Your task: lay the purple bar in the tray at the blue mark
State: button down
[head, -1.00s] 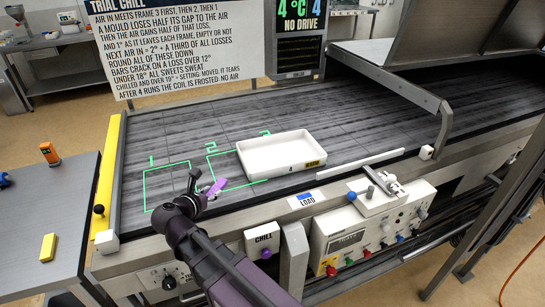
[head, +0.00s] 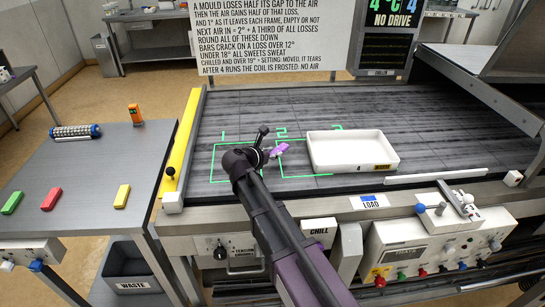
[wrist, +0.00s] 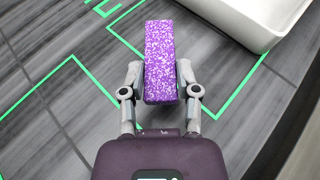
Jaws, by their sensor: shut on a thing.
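The purple speckled bar (wrist: 160,60) is held between the two fingers of my gripper (wrist: 161,95) in the wrist view. In the head view the bar (head: 279,150) shows just beyond my gripper (head: 264,148), near the left edge of green frame 2. Its height above the belt is hard to tell. The white tray (head: 352,165) stands on the dark belt to the right of the bar, apart from it, and its visible inside looks empty. The tray's edge also shows at the upper right of the wrist view (wrist: 243,35). A blue LOAD mark (head: 369,201) is on the front rail below the tray.
Green frame outlines mark the belt (head: 450,130). A yellow strip (head: 181,143) edges its left end. A side table (head: 90,180) holds green, red (head: 51,198) and yellow bars. A control box (head: 430,245) and a white rail (head: 435,176) line the front.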

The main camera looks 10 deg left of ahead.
jog(key=shift+w+a, duration=0.2)
jog(key=shift+w, duration=0.8)
jog(key=shift+w+a+f, duration=0.15)
jog(key=shift+w+a, duration=0.05)
jog(key=shift+w, duration=0.4)
notch_tip(320, 180, down, 4)
jog(key=b, duration=0.3)
jog(key=shift+r+b, duration=0.25)
jog(key=shift+b, duration=0.15)
jog(key=shift+f, duration=0.15)
jog(key=shift+c, duration=1.7)
grip_release()
